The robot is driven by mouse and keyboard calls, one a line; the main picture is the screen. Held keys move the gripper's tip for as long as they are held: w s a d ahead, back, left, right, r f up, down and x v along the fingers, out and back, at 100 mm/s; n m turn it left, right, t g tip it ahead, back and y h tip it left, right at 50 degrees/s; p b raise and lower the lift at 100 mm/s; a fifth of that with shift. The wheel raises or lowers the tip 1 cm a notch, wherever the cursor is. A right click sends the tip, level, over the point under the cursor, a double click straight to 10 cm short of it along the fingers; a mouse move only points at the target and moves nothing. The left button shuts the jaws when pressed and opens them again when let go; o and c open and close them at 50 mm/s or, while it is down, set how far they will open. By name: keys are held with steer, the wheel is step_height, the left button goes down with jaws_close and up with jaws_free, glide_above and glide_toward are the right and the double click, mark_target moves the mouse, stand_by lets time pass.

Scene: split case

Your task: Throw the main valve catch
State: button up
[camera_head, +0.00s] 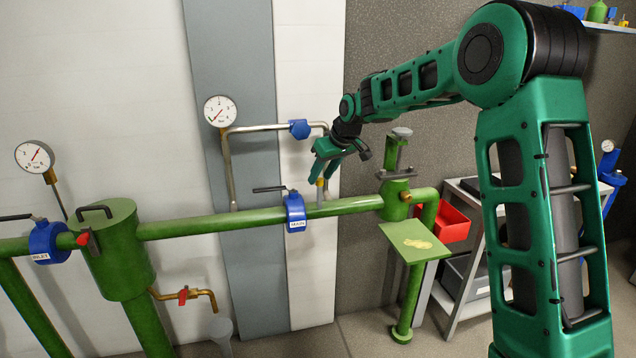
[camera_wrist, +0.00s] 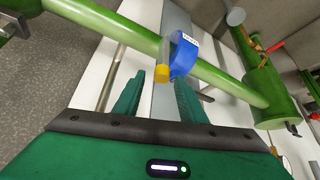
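A blue valve body (camera_head: 296,212) with a small white label, too small to read surely, sits around the long green pipe (camera_head: 250,220). A dark lever (camera_head: 269,188) reaches left from its top. In the wrist view the blue valve body (camera_wrist: 184,57) is just beyond my fingertips, and a yellow-ended part (camera_wrist: 162,74) shows in front of it. I cannot tell whether that part is the catch. My gripper (camera_head: 320,166) is above and right of this valve, in front of the wall. Its fingers (camera_wrist: 161,80) are apart with nothing held.
A second blue valve (camera_head: 48,242) labelled INLET is at the left, by a green tank (camera_head: 118,250). A grey bent pipe (camera_head: 262,128) with another blue valve (camera_head: 299,129) runs behind my gripper. A green stand (camera_head: 415,243) and a shelf with a red bin (camera_head: 453,224) are right.

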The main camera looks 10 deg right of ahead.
steer(key=v, duration=0.7)
steer(key=shift+d+r, duration=0.1)
steer(key=shift+r, duration=0.05)
steer(key=s+d+f+m+g+h, duration=0.1)
steer(key=s+d+m+h, duration=0.15)
steer(key=s+d, duration=1)
steer(key=s+d+f+m+g, duration=0.1)
steer(key=s+d+f+m, duration=0.1)
steer(key=s, duration=1.1)
steer(key=s+d+f+m+g, duration=0.2)
steer(key=s+f+m, duration=0.2)
steer(key=s, duration=0.9)
steer(key=s+d+f+m+g, duration=0.1)
steer(key=s+d+f+m, duration=0.1)
steer(key=s, duration=1.1)
step_height(320, 180, down, 2)
steer(key=shift+d+m+g, duration=0.3)
steer(key=shift+m+g, duration=0.1)
steer(key=shift+m, duration=0.05)
